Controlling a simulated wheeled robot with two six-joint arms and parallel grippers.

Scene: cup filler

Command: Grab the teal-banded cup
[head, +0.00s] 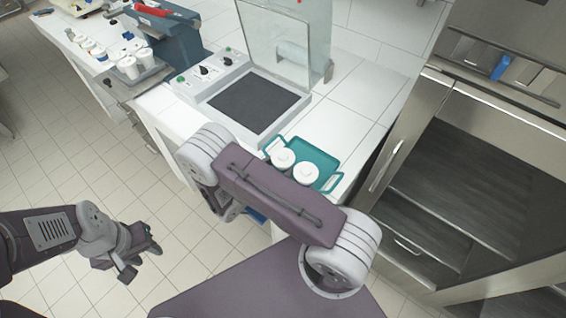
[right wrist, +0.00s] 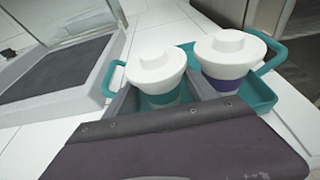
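The teal-banded cup (right wrist: 165,98) has a white lid and stands on the left in a teal tray (right wrist: 262,92) in the right wrist view. In the head view its white lid (head: 283,158) shows just beyond my right arm. My right gripper (right wrist: 163,92) reaches over the tray with one grey finger on each side of this cup. The fingers look apart from its sides, though their tips are partly hidden. My left gripper (head: 141,258) is open and empty over the floor at the lower left.
A purple-banded cup (right wrist: 229,78) with a white lid stands close on the right in the same tray. A machine with a dark plate (head: 254,103) is to the left of the tray. Several white cups (head: 137,65) stand at the far left. A steel cabinet (head: 440,125) is to the right.

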